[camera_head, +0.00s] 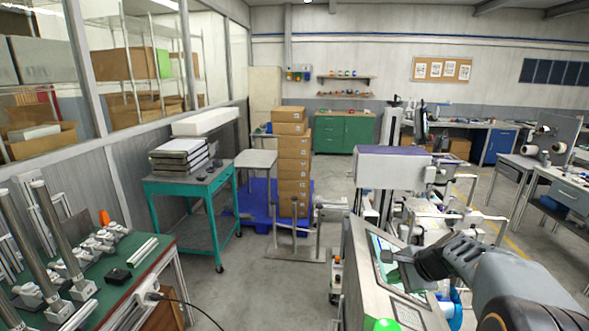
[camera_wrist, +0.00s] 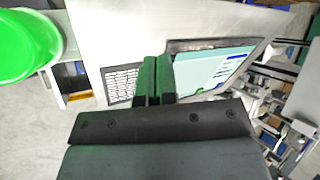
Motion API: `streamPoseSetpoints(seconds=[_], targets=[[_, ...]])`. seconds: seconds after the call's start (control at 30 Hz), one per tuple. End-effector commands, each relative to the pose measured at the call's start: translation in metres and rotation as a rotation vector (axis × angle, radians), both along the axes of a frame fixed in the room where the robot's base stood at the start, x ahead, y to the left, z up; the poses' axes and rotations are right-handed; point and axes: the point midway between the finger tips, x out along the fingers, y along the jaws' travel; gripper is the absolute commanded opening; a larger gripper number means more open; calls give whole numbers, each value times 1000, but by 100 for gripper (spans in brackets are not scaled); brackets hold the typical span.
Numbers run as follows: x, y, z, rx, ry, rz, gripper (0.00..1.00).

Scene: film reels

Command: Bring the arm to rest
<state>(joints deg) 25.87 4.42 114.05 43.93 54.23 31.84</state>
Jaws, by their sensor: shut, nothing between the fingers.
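My gripper (camera_head: 388,256) is at the end of my arm, which reaches in from the lower right of the head view. It points left, in front of a grey machine console (camera_head: 362,262) with a lit screen. In the wrist view my gripper's fingers (camera_wrist: 154,80) are shut together with nothing between them. The console's screen (camera_wrist: 212,72) and keypad (camera_wrist: 120,84) lie beyond the fingers. I cannot tell how far the fingertips are from the panel.
A green dome (camera_head: 387,325) stands at the console's near end, large in the wrist view (camera_wrist: 25,45). A green-topped bench (camera_head: 120,262) is at the left, a teal cart (camera_head: 190,187) behind it. Stacked boxes (camera_head: 293,165) stand further back.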

Motion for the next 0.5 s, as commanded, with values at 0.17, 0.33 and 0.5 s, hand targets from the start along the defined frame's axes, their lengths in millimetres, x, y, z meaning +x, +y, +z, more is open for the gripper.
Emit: streamPoseSetpoints(seconds=[0.17,0.33,0.5], targets=[[-75,66,18,-389,-91,489,0],[-131,88,19,-682,-166,849,0],[-163,93,16,-876,-217,1075,0]])
